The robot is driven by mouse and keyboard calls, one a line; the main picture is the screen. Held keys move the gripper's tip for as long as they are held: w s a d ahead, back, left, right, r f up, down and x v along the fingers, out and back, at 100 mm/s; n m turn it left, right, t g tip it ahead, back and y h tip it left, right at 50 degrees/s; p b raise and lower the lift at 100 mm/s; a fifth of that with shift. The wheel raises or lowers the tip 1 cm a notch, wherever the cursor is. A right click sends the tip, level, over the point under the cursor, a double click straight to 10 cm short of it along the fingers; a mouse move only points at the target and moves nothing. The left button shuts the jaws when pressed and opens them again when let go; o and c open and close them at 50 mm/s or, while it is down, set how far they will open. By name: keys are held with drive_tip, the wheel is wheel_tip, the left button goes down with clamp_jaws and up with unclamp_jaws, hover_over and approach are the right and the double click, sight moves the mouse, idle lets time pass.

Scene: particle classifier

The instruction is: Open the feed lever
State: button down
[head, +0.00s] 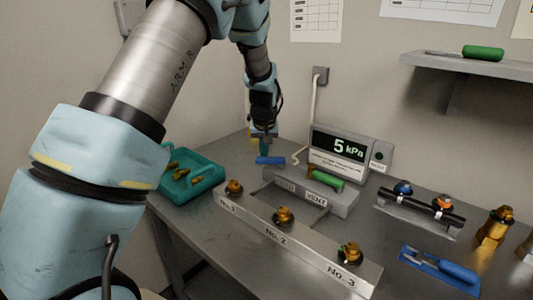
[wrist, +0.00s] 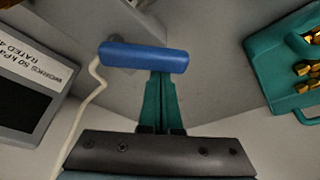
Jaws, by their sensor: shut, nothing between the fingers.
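In the wrist view the blue handle (wrist: 143,57) spans the upper middle of the picture. My gripper (head: 265,147) is right above the handle in the head view. In the wrist view the green fingers of my gripper (wrist: 161,80) are together and empty, with their tips at the handle's edge. I cannot tell whether they touch it. The lever's arm and pivot are mostly hidden.
A green handle (head: 326,178) lies by the VENT label, before the 5 kPa display (head: 338,148). A white cable (head: 308,118) hangs behind. A teal tray (head: 204,185) stands left. A rail (head: 304,240) with brass fittings crosses the front. A blue-handled tool (head: 440,266) lies right.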

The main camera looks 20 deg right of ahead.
drive_tip(key=n, duration=0.1)
drive_tip(key=s+n+y, duration=0.1)
drive_tip(key=shift+s+a+n, duration=0.2)
drive_tip(key=shift+a+n, duration=0.15)
drive_tip(key=shift+n, duration=0.05)
drive_tip(key=n, duration=0.1)
drive_tip(key=s+n+y+p, duration=0.1)
drive_tip(key=shift+s+a+r+n, duration=0.15)
drive_tip(key=shift+a+n, duration=0.1)
drive_tip(key=shift+n, duration=0.15)
drive_tip(key=s+n+p, duration=0.1)
drive_tip(key=n, duration=0.1)
drive_tip(key=shift+s+n+y, duration=0.2)
drive_tip(key=shift+n+y, duration=0.2)
drive_tip(key=shift+s+p, duration=0.3)
drive_tip(key=shift+s, duration=0.15)
drive_tip(key=w, duration=0.1)
drive_tip(key=w+a, duration=0.2)
drive_tip(key=shift+w, duration=0.35)
drive_tip(key=b+v, duration=0.2)
drive_tip(key=v, duration=0.7)
drive_tip(key=shift+d+r, duration=0.2)
drive_tip(key=shift+r, duration=0.15)
drive_tip(key=shift+s, duration=0.1)
